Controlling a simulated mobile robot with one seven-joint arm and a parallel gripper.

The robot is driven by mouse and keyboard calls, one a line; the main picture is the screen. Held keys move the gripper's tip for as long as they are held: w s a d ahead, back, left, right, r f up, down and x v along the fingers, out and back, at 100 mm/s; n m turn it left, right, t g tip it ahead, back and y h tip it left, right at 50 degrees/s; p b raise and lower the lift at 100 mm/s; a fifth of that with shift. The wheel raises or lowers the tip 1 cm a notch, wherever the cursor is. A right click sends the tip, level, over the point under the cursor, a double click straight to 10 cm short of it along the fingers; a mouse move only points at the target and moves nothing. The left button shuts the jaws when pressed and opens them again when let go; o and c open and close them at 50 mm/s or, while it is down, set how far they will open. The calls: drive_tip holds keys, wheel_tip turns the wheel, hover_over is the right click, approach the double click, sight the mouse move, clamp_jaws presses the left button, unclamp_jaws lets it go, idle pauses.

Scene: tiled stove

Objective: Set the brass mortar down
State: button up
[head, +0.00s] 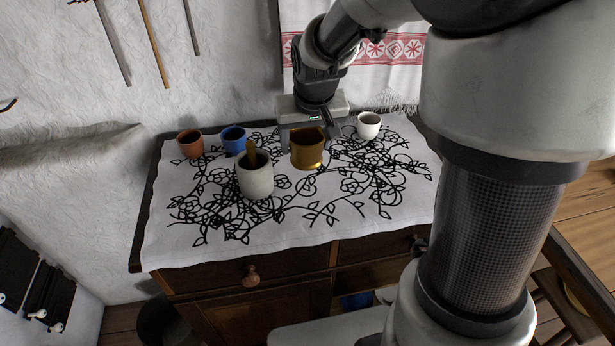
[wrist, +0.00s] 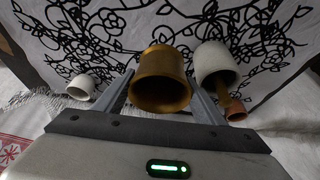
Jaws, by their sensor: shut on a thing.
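The brass mortar (head: 307,150) is a golden, open-topped cup in the head view. It also shows in the wrist view (wrist: 161,82), between the two fingers. My gripper (head: 307,127) is shut on it and holds it from behind, over the middle of the cloth-covered cabinet top (head: 330,215). It looks upright. I cannot tell whether its base touches the cloth or hangs just above it.
A grey-white mortar with a wooden pestle (head: 255,180) stands close to the left of the brass one. A blue cup (head: 233,140) and a terracotta cup (head: 190,144) stand at the back left. A white cup (head: 369,125) is at the back right. The front right cloth is clear.

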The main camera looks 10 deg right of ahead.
drive_tip(key=shift+w+f+b, duration=0.15)
drive_tip(key=shift+f+b, duration=0.55)
drive_tip(key=shift+f, duration=4.1)
drive_tip(key=shift+f, duration=0.15)
drive_tip(key=o, duration=1.6)
drive_tip(key=shift+f, duration=0.15)
drive_tip(key=o, duration=0.5)
